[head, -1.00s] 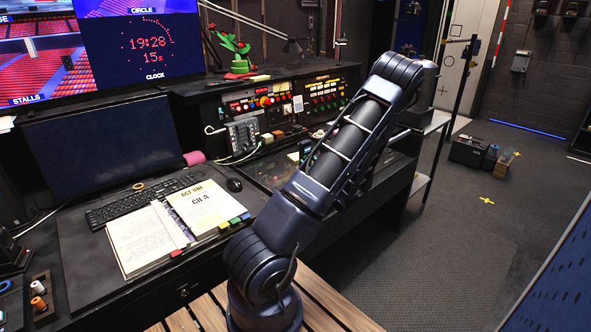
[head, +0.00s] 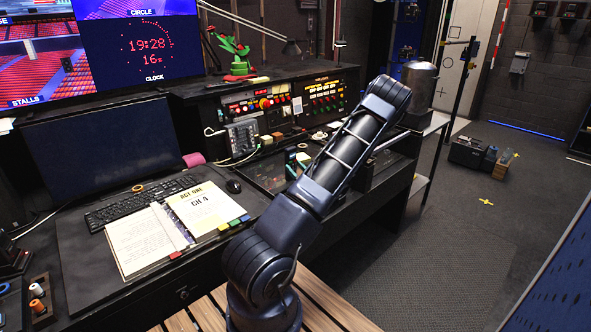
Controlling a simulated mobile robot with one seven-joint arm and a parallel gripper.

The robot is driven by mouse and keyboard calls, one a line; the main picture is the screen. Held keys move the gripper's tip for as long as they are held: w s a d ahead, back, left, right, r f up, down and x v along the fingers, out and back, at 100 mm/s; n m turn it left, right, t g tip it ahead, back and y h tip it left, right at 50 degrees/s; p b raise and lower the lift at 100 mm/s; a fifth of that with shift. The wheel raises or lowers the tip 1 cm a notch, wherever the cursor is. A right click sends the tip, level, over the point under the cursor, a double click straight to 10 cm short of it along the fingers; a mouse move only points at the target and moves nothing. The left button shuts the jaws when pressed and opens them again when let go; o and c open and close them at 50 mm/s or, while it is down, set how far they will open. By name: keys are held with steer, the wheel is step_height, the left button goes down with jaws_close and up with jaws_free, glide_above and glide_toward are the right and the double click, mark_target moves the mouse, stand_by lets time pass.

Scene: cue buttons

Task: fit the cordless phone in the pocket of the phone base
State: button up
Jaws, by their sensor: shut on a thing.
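My arm rises from the bottom middle, bends at a raised elbow, and its far part drops out of sight behind the upper links over the right part of the desk. My gripper is hidden there, so I cannot see its jaws or anything in them. I cannot make out the cordless phone or the phone base; they may be hidden behind my arm or too small to tell.
The desk holds an open script (head: 140,243), a keyboard (head: 130,203), a mouse (head: 233,186) and a dark monitor (head: 95,150). A button panel (head: 325,97) stands at the back. A grey cylinder (head: 419,88) stands beyond my elbow. Floor at right is mostly clear.

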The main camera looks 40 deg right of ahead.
steer(key=o, duration=1.2)
steer(key=shift+f, duration=0.1)
steer(key=shift+c, duration=0.2)
steer(key=v, duration=1.2)
